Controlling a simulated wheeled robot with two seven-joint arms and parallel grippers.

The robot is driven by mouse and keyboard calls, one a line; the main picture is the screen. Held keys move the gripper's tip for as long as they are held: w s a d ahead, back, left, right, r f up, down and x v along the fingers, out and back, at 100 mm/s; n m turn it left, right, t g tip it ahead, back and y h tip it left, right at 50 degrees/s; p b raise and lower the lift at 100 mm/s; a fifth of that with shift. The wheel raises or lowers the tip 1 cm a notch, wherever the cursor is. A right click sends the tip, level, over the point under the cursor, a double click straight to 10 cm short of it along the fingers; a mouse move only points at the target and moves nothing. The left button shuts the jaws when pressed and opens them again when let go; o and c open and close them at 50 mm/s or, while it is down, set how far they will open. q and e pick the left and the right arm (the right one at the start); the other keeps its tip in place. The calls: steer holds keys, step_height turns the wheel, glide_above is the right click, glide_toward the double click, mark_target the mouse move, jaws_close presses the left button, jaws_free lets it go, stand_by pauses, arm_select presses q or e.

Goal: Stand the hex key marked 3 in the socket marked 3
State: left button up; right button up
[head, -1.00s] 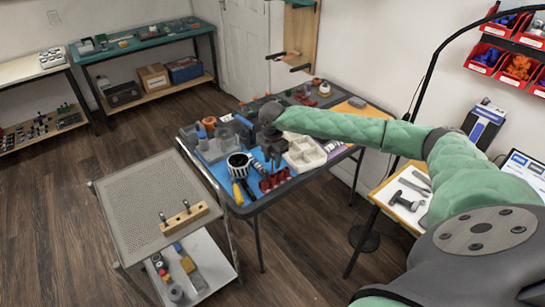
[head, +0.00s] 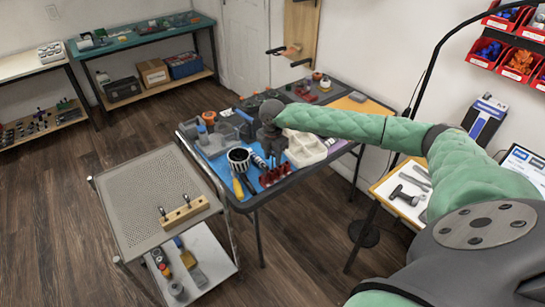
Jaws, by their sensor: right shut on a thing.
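My right gripper (head: 273,155) points down over the front right of the work table. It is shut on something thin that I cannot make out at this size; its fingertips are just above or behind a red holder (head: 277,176). A wooden block (head: 186,213) with a few dark upright pieces lies on the perforated cart top. No number marks can be read, so I cannot tell which piece or hole is marked 3. My left gripper is not in view.
The cart top (head: 145,195) is mostly clear around the block.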

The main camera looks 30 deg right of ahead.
mark_target(273, 169)
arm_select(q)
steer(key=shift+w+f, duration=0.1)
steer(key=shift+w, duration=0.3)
arm_select(e)
steer(key=shift+f, duration=0.1)
arm_select(q)
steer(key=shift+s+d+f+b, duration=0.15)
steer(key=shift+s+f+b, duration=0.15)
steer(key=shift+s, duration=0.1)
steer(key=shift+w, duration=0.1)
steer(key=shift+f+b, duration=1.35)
steer(key=shift+b, duration=0.05)
arm_select(e)
steer(key=shift+f, duration=1.95)
steer(key=o, duration=1.2)
